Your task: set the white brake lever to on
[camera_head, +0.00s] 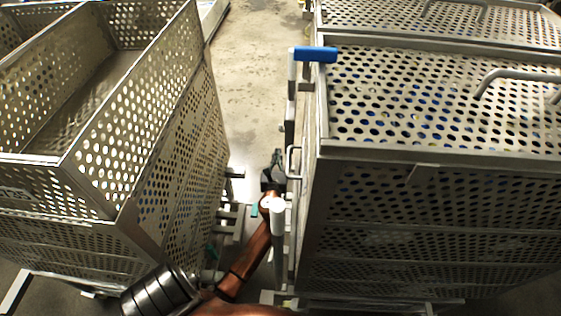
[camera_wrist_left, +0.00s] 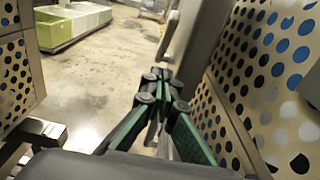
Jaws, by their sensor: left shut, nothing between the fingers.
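A white round-topped bar (camera_head: 278,232), which looks like the brake lever, stands upright beside the left side of the right-hand basket cart, low in the head view. My left gripper (camera_head: 273,172) is in the gap between the two carts, just beyond the white bar's top in the picture. Its fingers are shut and empty. In the left wrist view the fingertips (camera_wrist_left: 162,82) are together, close to a light grey bar (camera_wrist_left: 197,45) on the cart side. I cannot tell whether they touch it, or whether it is the lever. My right gripper is not in view.
A perforated metal basket cart (camera_head: 170,150) stands at left and a lidded one (camera_head: 335,150) at right, leaving a narrow gap. A blue handle (camera_head: 316,54) sits at the right cart's corner. Open floor (camera_head: 255,60) lies beyond. A green bin (camera_wrist_left: 62,27) shows far off.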

